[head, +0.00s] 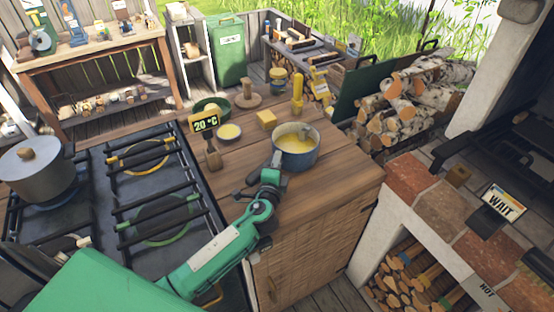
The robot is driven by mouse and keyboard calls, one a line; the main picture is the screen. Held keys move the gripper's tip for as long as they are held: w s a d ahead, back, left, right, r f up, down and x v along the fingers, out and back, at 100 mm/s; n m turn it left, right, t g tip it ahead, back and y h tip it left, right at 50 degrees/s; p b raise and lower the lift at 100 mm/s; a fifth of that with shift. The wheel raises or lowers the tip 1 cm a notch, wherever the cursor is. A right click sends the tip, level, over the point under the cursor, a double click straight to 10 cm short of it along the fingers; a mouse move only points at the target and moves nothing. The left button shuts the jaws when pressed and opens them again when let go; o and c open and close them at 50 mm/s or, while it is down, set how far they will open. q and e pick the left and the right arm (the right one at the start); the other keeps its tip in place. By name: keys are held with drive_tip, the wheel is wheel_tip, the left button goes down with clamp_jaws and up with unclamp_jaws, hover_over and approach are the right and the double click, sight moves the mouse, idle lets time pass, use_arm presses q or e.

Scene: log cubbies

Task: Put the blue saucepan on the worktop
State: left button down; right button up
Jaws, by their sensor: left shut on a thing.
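The blue saucepan (308,159) is at the middle of the head view, upright, with yellow contents and a utensil in it. It is over the right part of the wooden worktop (335,190); I cannot tell whether its base touches the wood. My left gripper (276,162) is at the pan's near left side, shut on the saucepan, apparently at its handle, which the gripper hides. My right gripper is out of view.
A stove (150,190) with several burners is to the left, with a grey pot (40,172) on it. The worktop's right front is clear.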

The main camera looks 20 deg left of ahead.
use_arm(q)
drive_tip(key=shift+r, duration=0.2)
drive_tip(key=shift+f, duration=0.1)
drive_tip(key=c, duration=1.2)
unclamp_jaws()
drive_tip(key=shift+f, duration=0.15)
drive_tip(key=shift+c, duration=0.2)
drive_tip(key=shift+s, duration=0.1)
drive_tip(key=b+v, duration=0.3)
drive_tip(key=v, duration=0.7)
drive_tip(key=shift+s+d, duration=0.1)
drive_tip(key=shift+s, duration=0.3)
drive_tip(key=shift+s+d, duration=0.15)
drive_tip(key=shift+s, duration=0.4)
